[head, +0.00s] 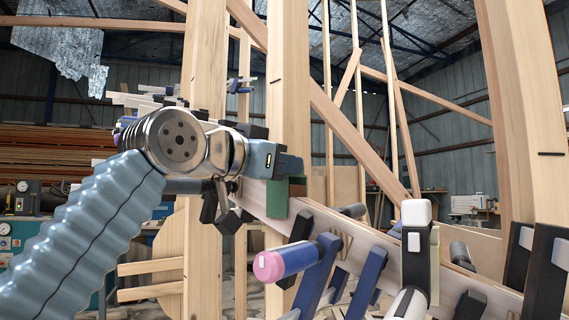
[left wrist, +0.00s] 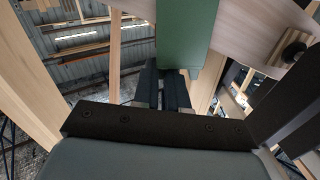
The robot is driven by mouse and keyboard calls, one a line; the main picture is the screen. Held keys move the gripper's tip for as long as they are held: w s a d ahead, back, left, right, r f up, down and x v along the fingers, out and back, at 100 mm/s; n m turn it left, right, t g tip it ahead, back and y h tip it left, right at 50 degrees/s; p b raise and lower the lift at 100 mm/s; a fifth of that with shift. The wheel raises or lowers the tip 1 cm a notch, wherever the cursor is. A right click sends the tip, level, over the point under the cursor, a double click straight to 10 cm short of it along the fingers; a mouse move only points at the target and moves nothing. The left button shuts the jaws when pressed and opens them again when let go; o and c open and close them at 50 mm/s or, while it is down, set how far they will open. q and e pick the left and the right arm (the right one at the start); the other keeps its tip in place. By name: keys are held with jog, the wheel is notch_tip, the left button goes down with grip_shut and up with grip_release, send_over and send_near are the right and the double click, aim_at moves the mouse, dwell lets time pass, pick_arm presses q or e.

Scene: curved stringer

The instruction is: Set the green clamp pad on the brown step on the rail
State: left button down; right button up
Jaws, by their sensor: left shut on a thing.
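The green clamp pad (head: 278,198) is upright against the near face of the pale wooden rail (head: 330,225), close to its left end. My left gripper (head: 278,176) is shut on the pad's upper part. In the left wrist view the green pad (left wrist: 187,32) stands at the dark fingers (left wrist: 166,86), in front of the pale rail (left wrist: 245,28). My right gripper does not show.
Clamps with dark blue bars stand along the rail, one with a pink-ended handle (head: 270,265). Tall timber posts (head: 288,90) stand behind the gripper, with a thick post (head: 525,120) at the right.

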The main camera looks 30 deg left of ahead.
pick_arm(q)
jog(key=shift+f, duration=0.1)
dwell(0.3)
jog(key=shift+f+b, duration=0.4)
jog(key=shift+f, duration=0.1)
jog(key=c, duration=1.1)
grip_release()
